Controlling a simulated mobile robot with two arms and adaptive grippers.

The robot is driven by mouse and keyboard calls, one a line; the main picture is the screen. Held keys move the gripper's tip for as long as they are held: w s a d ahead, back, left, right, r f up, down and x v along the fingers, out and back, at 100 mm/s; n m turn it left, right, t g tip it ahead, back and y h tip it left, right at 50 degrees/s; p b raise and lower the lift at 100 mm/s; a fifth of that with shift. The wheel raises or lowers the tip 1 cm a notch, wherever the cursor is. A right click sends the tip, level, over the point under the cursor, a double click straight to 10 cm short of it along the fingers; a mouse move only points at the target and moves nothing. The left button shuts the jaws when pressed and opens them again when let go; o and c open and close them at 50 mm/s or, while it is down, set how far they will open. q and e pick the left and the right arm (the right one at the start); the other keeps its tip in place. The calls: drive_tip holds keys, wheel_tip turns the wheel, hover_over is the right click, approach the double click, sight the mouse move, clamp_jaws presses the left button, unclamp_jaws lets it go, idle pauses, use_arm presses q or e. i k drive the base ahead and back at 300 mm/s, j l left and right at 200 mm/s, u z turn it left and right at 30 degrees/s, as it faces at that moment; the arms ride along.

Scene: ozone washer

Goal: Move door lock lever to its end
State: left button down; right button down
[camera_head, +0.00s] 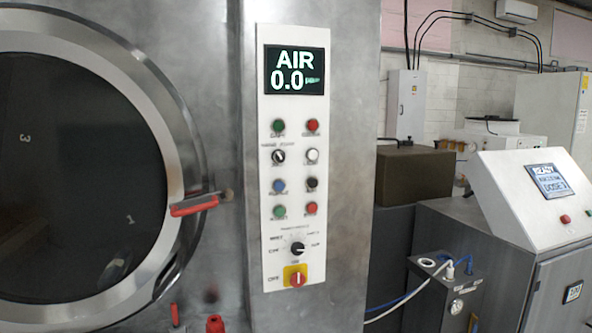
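A lever with a red grip (193,206) sits at the right rim of the round washer door (152,120). It lies nearly level, tilted slightly up to the right, and its metal end meets the steel front beside the door. It looks like the door lock lever. The door looks closed against the front, with dark glass in a wide metal ring. Two smaller red parts, one upright (175,314) and one knob-like (215,324), show at the bottom edge, partly cut off. Neither of my grippers is in view.
A white control panel (267,225) with a display reading AIR 0.0, coloured buttons and a red switch (296,280) is right of the door. Farther right stand a grey cabinet with a sloped console (510,185) and a small box with hoses (458,290).

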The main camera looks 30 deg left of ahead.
sight(224, 192)
drive_tip(key=u, duration=2.25)
